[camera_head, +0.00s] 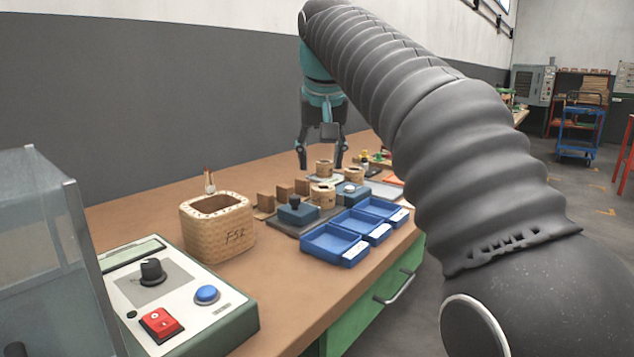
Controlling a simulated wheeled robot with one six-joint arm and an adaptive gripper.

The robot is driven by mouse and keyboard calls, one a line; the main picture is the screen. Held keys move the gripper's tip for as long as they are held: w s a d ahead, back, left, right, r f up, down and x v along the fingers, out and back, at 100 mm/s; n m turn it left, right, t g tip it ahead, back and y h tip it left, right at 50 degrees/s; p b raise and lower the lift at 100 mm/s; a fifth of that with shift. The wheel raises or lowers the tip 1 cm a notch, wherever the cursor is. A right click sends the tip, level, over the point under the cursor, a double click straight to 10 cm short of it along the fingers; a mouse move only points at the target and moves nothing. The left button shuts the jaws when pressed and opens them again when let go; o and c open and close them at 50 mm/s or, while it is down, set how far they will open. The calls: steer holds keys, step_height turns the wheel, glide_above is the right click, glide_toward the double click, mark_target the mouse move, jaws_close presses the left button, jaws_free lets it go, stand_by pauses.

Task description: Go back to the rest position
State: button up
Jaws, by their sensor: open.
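My gripper (322,165) hangs from my arm over the far part of the bench, pointing down. Its fingers are apart and nothing shows between them. Its fingertips are above or just behind the coils and blocks; the exact height is hard to tell. My grey sleeved arm crosses the upper right of the view and hides part of the bench and room behind it.
A control box (170,300) stands at front left beside a clear guard (45,240). A blue cart (578,130) stands far right.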

steer(key=s+d+f, duration=1.1)
steer(key=s, duration=0.3)
steer(key=s+d+f, duration=0.2)
steer(key=s+f, duration=0.4)
steer(key=f, duration=0.2)
steer(key=s+d+f+m+t, duration=0.1)
steer(key=s+d+f, duration=0.2)
steer(key=s+f, duration=0.4)
step_height(320, 180, down, 2)
steer(key=shift+s+f, duration=0.15)
steer(key=shift+f, duration=0.05)
